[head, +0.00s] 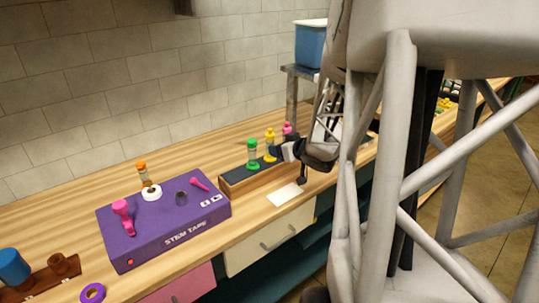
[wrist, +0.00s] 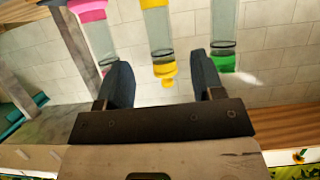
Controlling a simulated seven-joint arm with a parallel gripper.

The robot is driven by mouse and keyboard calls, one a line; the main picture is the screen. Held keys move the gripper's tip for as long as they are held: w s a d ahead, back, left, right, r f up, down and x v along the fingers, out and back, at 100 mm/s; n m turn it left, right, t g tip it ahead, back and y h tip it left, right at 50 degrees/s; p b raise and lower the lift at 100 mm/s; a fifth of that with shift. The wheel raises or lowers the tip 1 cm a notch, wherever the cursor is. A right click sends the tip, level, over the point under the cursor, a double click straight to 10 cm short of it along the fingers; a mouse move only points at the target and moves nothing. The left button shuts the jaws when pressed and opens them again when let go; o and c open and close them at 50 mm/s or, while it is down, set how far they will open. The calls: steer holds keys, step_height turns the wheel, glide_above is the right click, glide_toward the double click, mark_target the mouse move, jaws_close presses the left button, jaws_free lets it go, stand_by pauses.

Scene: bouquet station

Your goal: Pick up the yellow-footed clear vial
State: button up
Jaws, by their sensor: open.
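The yellow-footed clear vial (head: 270,147) stands upright at the wooden rack in the head view, between a green-footed vial (head: 252,153) and a pink-topped vial (head: 287,129). In the wrist view the yellow-footed vial (wrist: 159,33) appears upside down, with its yellow knob in the gap between the fingers. My gripper (wrist: 160,70) is open, with one dark finger on each side of that gap. The wrist view does not settle how far the vial is from the fingers.
The pink vial (wrist: 100,40) and green vial (wrist: 224,25) flank the yellow one closely. The wooden rack (head: 250,183) has a white card (head: 285,195) in front. A purple stem tape box (head: 165,228) stands left, bearing an orange-capped vial (head: 142,172) and a white ring.

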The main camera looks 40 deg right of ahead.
mark_target(270, 129)
steer(key=shift+x, duration=0.9)
steer(key=shift+w, duration=0.1)
steer(key=shift+x, duration=2.5)
steer(key=shift+f, duration=0.15)
steer(key=shift+c, duration=0.4)
jaws_close()
steer(key=shift+r, duration=5.05)
